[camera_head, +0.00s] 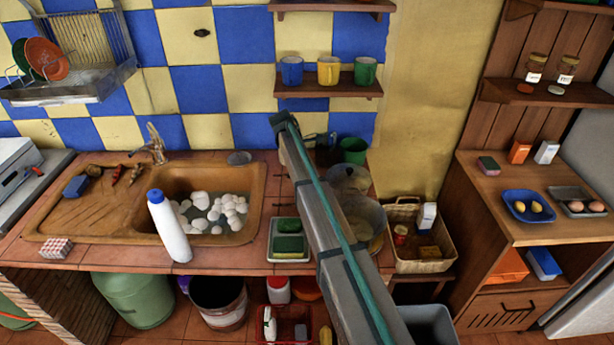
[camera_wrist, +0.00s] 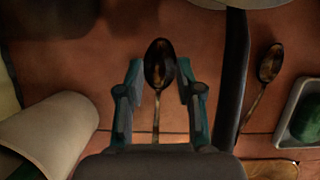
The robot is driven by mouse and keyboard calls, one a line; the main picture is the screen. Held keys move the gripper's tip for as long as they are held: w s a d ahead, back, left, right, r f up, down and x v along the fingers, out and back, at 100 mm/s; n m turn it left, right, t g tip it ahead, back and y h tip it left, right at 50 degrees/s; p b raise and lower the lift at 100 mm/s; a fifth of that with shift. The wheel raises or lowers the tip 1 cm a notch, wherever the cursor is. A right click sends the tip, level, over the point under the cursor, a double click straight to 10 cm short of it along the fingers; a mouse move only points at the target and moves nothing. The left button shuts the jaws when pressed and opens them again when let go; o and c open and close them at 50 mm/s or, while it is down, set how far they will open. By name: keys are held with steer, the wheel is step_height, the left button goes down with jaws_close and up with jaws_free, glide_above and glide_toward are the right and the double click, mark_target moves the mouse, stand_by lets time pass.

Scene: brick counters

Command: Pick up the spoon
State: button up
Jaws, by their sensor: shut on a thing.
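A dark, shiny spoon (camera_wrist: 159,64) is in the middle of the wrist view. Its bowl points away from my gripper and its thin handle runs back between the fingers. My gripper (camera_wrist: 162,84) has one teal finger on each side of the spoon and is shut on it; the exact contact is hard to make out. Whether the spoon is clear of the counter cannot be told. A second spoon (camera_wrist: 268,66) lies to the right, apart from my gripper. In the head view my arm covers the area around the gripper, and the held spoon cannot be made out.
A tray with green sponges (camera_head: 289,232) is on the tiled counter, left of my arm. The sink (camera_head: 252,212) and a white bottle (camera_head: 170,228) are farther left. A green cup (camera_head: 353,151) and glass bowls (camera_head: 362,215) stand right of my arm. A shelf of mugs (camera_head: 328,90) hangs above.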

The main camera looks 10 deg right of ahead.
steer(key=shift+r+b, duration=0.3)
steer(key=shift+r, duration=0.3)
steer(key=w+a+b, duration=0.1)
steer(key=a, duration=0.5)
steer(key=w+a+b, duration=0.1)
steer(key=a+b, duration=0.1)
steer(key=a, duration=0.4)
steer(key=w+a+b, duration=0.1)
steer(key=a, duration=0.4)
steer(key=shift+a+b, duration=0.3)
steer(key=shift+a, duration=0.1)
